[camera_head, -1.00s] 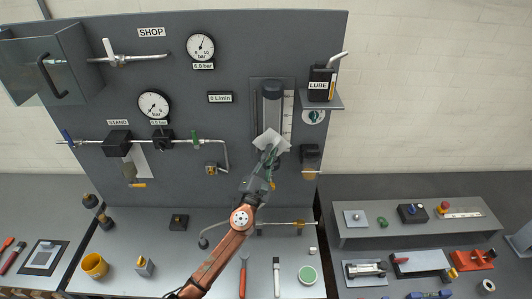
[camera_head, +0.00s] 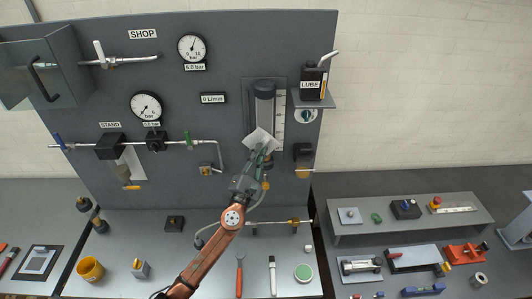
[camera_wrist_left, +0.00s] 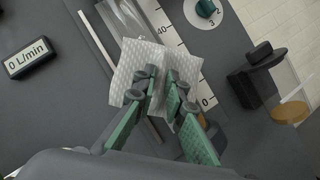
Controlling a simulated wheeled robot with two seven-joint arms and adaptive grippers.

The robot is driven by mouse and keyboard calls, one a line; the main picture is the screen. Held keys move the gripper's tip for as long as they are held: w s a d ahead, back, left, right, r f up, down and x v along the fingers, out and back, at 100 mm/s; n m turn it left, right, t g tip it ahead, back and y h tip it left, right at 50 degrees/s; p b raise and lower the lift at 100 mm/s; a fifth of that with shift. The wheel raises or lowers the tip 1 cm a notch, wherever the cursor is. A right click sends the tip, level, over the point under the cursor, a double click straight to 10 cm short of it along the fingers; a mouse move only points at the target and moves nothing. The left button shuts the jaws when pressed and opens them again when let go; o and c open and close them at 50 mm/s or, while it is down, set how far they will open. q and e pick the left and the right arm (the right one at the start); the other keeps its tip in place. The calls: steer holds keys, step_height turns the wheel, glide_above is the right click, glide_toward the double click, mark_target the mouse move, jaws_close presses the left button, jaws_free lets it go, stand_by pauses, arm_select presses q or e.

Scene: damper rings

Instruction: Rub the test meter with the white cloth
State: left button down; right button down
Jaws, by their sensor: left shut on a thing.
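The test meter (camera_head: 265,108) is a dark upright tube with a white scale on the grey panel. My left gripper (camera_head: 262,152) is shut on the white cloth (camera_head: 256,135), in front of the lower part of the meter. In the left wrist view the cloth (camera_wrist_left: 187,66) spreads out beyond the green-padded fingers (camera_wrist_left: 160,88) and overlaps the meter's scale (camera_wrist_left: 169,22). The cloth hides part of the tube, and I cannot tell whether it touches it. My right gripper is not in view.
A lube bottle (camera_head: 311,84) stands on a small shelf right of the meter, above a teal knob (camera_head: 305,116). A small cup-like fitting (camera_head: 303,160) is mounted lower right. The "0 L/min" display (camera_head: 213,98) is to the left. A pipe (camera_head: 275,223) runs below.

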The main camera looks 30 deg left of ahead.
arm_select(q)
steer(key=shift+w+d+r+p, duration=0.1)
steer(key=shift+w+d+p, duration=0.35)
steer(key=shift+d, duration=0.25)
steer(key=shift+w+d+r+p, duration=0.1)
steer(key=shift+w+d+p, duration=0.3)
steer(key=shift+d, duration=0.25)
steer(key=shift+w+d, duration=0.15)
steer(key=s+a, duration=0.2)
steer(key=a, duration=0.1)
steer(key=shift+s+a, duration=0.1)
steer(key=shift+a, duration=0.15)
